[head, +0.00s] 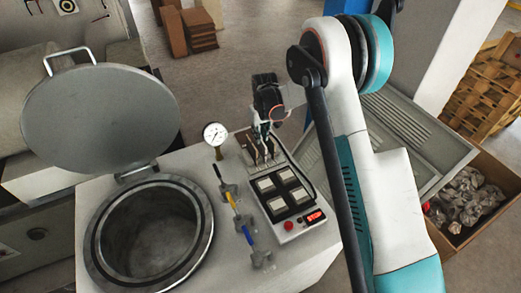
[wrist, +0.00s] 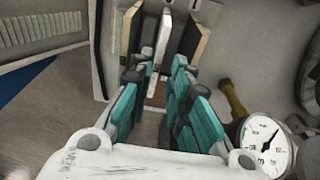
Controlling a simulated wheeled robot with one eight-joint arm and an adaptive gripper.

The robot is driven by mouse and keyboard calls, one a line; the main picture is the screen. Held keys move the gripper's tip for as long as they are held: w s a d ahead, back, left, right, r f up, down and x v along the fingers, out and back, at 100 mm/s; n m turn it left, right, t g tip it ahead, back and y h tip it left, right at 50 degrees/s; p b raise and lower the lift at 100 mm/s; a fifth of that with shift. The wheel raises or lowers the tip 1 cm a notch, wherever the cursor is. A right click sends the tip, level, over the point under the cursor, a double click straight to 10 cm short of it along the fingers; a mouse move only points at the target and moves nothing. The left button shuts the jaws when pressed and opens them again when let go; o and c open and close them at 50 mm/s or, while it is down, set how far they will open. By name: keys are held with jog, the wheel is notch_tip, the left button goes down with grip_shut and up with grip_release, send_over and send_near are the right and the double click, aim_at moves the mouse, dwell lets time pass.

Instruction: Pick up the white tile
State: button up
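Several thin tiles stand on edge in a slot at the back of the tester. In the wrist view, the middle tile (wrist: 163,38) shows a pale, whitish narrow edge and looks like the white tile. My gripper (wrist: 163,58) has teal-backed fingers spread apart, one on each side of this tile, with visible gaps; contact cannot be made out. In the head view, my gripper (head: 264,136) points down just above the tiles (head: 262,154), which are small and partly covered by the fingers.
Tan-edged tiles stand left (wrist: 133,30) and right (wrist: 196,48) of the middle one, close to my fingers. A pressure gauge (head: 215,134) stands beside the tester (head: 291,228). An open round vessel (head: 205,235) is at left. A box of crumpled pieces (head: 465,200) is at right.

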aim_at(261, 144)
jog(key=f, duration=0.2)
jog(key=f+b, duration=0.1)
jog(key=f, duration=0.1)
jog(key=f+b, duration=0.1)
jog(key=f, duration=0.1)
jog(key=shift+w+f, duration=0.2)
jog(key=shift+w, duration=0.15)
jog(key=shift+r, duration=0.1)
grip_shut()
